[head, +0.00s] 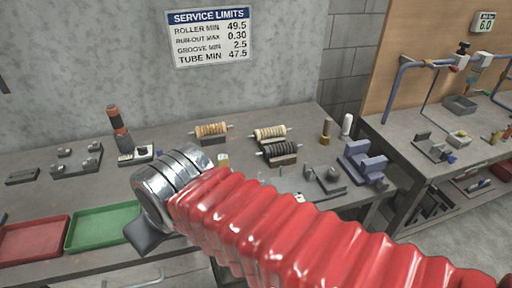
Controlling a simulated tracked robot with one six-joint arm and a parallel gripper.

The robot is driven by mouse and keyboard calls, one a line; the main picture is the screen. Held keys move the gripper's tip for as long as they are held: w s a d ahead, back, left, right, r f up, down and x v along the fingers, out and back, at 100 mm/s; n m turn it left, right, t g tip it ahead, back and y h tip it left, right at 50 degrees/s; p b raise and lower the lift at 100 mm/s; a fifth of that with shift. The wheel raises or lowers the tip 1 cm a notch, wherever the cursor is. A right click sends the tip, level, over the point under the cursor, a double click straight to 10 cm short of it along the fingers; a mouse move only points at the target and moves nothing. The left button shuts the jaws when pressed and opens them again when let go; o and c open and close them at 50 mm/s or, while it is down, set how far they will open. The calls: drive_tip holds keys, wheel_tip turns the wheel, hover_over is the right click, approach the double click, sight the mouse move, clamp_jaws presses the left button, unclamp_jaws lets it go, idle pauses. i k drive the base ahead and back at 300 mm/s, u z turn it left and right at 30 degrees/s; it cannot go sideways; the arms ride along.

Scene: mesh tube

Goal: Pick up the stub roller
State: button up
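Several grooved rollers lie on small stands on the grey workbench: a tan roller (211,131) at centre back, a second tan roller (270,133) to its right, and a dark roller (279,148) just in front of that. I cannot tell which piece is the stub roller; its label is not readable here. My arm's red ribbed sleeve crosses the lower right and ends in a metal collar. A dark part of my gripper (141,235) shows below the collar, over the front of the bench near the green tray. Its fingers are mostly hidden, so its opening is unclear.
A green tray (74,244) and a red tray (28,240) sit at the front left. A dark upright tool (120,132) stands behind. A brown cylinder (326,131), a white cylinder (347,125) and blue-grey blocks (362,163) stand right. Another bench with blue pipes lies beyond.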

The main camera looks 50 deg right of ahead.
sight(278, 149)
drive_tip(key=z, duration=0.05)
drive_tip(key=k, duration=1.3)
drive_tip(key=z, duration=1.05)
drive_tip(key=i, duration=1)
drive_tip(key=z, duration=0.05)
